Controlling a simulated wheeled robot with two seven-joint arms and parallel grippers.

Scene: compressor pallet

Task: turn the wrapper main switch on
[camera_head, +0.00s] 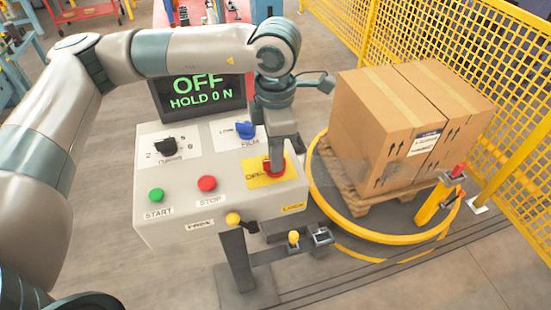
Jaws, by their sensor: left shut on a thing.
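The wrapper control box (160,232) is a light grey cabinet with a sloped top panel. The main switch (267,167) is a red knob on a yellow plate (259,181) at the panel's right. My left gripper (275,166) points down from above and is shut on this red knob. Its fingers hide part of the knob and of the plate's lettering. The display (200,92) behind the panel reads OFF and HOLD 0 N in green. My right gripper is not in view.
The panel also has a green START button (156,195), a red STOP button (207,184), a black knob (166,147) and a blue knob (245,130). Cartons (385,125) on a pallet (355,199) stand on a yellow-rimmed turntable (330,212). A yellow mesh fence (445,40) runs behind.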

